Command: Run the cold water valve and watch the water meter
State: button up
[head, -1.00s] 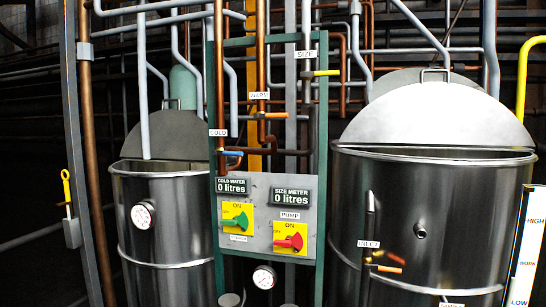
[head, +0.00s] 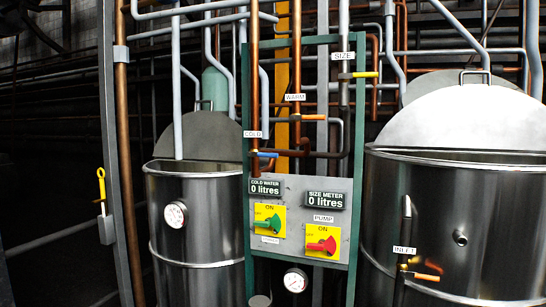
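The cold water valve (head: 265,154) has a blue handle and sits on a copper pipe just below a white COLD label (head: 252,134). Its handle points sideways to the right, across the pipe. The cold water meter (head: 265,187) is a dark display on the grey panel below the valve and reads 0 litres. My gripper is not in view.
Beside the meter, a size meter (head: 324,200) also reads 0 litres. Below them are a green switch (head: 270,222) and a red switch (head: 322,245). A warm valve (head: 308,117) has an orange handle. Steel tanks stand left (head: 190,225) and right (head: 440,215).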

aim_at(249, 154)
jog(key=u, duration=0.05)
jog(key=i, duration=0.9)
